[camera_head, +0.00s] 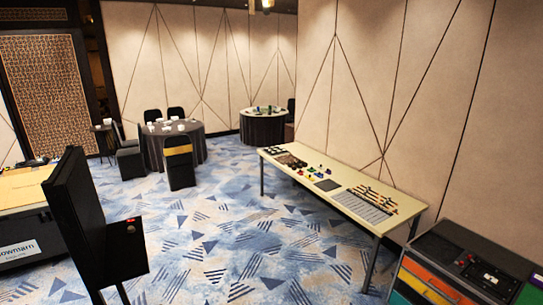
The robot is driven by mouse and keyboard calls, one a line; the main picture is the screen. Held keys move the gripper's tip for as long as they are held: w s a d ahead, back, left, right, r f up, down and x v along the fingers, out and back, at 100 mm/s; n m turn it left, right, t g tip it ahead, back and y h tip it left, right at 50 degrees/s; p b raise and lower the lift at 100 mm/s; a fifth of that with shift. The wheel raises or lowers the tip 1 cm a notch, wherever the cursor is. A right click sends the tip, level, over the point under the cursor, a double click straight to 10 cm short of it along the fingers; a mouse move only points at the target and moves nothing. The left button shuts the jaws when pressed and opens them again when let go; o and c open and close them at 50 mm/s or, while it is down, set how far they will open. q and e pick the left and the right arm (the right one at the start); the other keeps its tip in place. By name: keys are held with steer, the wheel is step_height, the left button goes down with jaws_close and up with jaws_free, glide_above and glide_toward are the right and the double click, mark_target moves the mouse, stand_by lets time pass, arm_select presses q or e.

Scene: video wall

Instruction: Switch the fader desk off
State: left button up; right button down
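No thing here is clearly marked as the fader desk. A flat grey panel with fine lines (362,206) lies on the long pale table (322,195), with a row of small brown and dark pieces along its back edge; it may be the fader desk, but it is too small to tell. A black-topped unit (440,243) with coloured fronts stands at the lower right and carries a dark device (487,276) on top. No switch can be made out on either. Neither of my grippers is in view.
A tall black panel (75,205) and a black box with a small red spot (125,250) stand near at the left. A pale-topped counter (22,190) is behind them. Round tables (175,150) with chairs stand at the back. Patterned carpet (235,235) lies free in the middle.

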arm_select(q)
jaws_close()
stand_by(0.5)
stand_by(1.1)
